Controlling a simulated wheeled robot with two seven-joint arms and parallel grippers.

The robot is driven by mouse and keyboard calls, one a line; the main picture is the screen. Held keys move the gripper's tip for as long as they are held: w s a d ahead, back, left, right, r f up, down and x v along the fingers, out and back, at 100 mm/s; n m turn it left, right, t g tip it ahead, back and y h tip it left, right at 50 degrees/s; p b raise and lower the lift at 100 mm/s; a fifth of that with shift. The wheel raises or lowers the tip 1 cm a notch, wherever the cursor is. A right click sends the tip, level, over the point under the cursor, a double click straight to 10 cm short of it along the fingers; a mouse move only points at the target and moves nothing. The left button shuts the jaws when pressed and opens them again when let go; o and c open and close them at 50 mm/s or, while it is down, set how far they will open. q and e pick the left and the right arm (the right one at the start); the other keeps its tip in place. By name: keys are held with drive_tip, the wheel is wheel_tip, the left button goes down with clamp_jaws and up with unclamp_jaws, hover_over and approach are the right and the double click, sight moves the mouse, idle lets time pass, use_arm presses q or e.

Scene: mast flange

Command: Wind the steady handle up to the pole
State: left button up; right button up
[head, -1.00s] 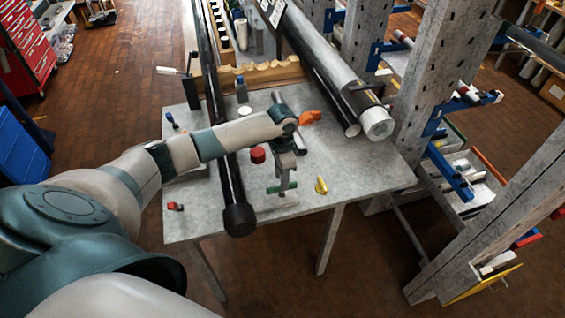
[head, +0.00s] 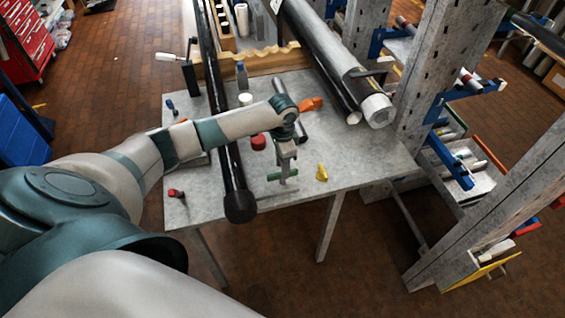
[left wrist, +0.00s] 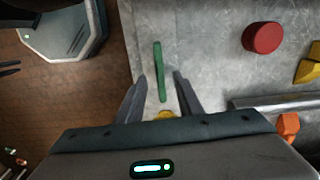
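A crank with a white grip (head: 165,56) sits on a dark upright block (head: 190,78) at the back left of the table, beside the long black pole (head: 229,150). I take this to be the steady and its handle. The pole runs from the back to a round black end over the table's front edge. My left gripper (head: 285,178) points down over the front of the table, to the right of the pole and well away from the crank. In the left wrist view its fingers (left wrist: 160,95) are apart, with a thin green bar (left wrist: 159,70) showing between them. My right gripper is out of view.
The grey table (head: 350,150) carries a red cap (head: 258,142), a yellow piece (head: 321,172), an orange piece (head: 311,103) and a blue-capped bottle (head: 241,75). A thick grey tube (head: 325,50) lies at the back right. A rack upright (head: 430,70) stands right of the table.

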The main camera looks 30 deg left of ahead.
use_arm(q)
drive_tip(key=shift+f, duration=2.55)
clamp_jaws()
